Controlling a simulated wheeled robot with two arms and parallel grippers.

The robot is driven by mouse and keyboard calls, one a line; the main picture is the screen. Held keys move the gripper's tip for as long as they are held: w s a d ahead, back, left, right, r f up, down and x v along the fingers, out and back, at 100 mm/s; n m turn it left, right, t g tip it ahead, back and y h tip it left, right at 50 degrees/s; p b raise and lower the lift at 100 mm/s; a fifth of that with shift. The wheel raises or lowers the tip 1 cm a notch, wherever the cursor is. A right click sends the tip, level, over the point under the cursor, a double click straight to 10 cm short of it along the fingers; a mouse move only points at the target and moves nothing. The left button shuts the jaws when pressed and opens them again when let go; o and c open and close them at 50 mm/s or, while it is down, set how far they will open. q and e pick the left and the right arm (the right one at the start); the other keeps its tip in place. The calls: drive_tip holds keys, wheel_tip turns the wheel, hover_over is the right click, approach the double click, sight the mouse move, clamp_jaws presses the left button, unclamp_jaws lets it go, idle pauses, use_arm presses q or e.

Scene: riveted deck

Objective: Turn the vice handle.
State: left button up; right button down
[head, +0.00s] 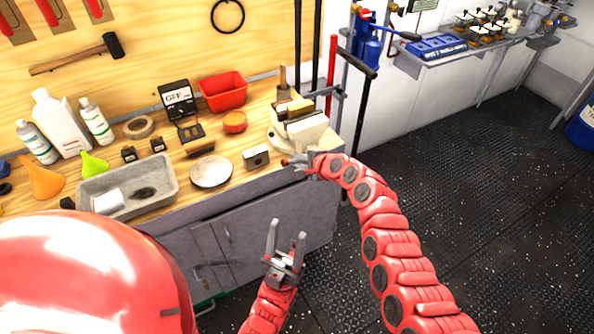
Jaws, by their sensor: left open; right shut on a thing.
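The vice (305,132), cream and grey, stands at the right end of the wooden workbench. My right gripper (297,162) is at the front of the vice, below its jaws. It is shut on what looks like the vice handle (285,162), whose small reddish-brown end shows just left of the fingers. The rest of the handle is hidden by the gripper. My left gripper (287,238) is open and empty, fingers pointing up, in front of the grey cabinet and apart from the vice.
The workbench (240,140) holds a grey tray (165,200), a pale plate (211,172), a small metal box (256,158) and a red bin (223,91). White bottles stand at the left. A blue bottle jack (370,45) is behind.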

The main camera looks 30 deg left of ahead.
drive_tip(key=w+r+m+g+y+b, duration=0.1)
drive_tip(key=b, duration=0.2)
drive_tip(key=shift+d+m+b, duration=0.3)
drive_tip(key=shift+d+b, duration=0.05)
drive_tip(key=shift+d+r+m+g+y+b, duration=0.1)
drive_tip(key=shift+r+m+g+y+b, duration=0.4)
drive_tip(key=shift+b, duration=0.3)
drive_tip(key=shift+r, duration=0.1)
drive_tip(key=c, duration=1.2)
unclamp_jaws()
drive_tip(key=shift+c, duration=0.2)
drive_tip(key=o, duration=0.4)
drive_tip(key=shift+d, duration=0.15)
drive_tip(key=shift+r, duration=0.1)
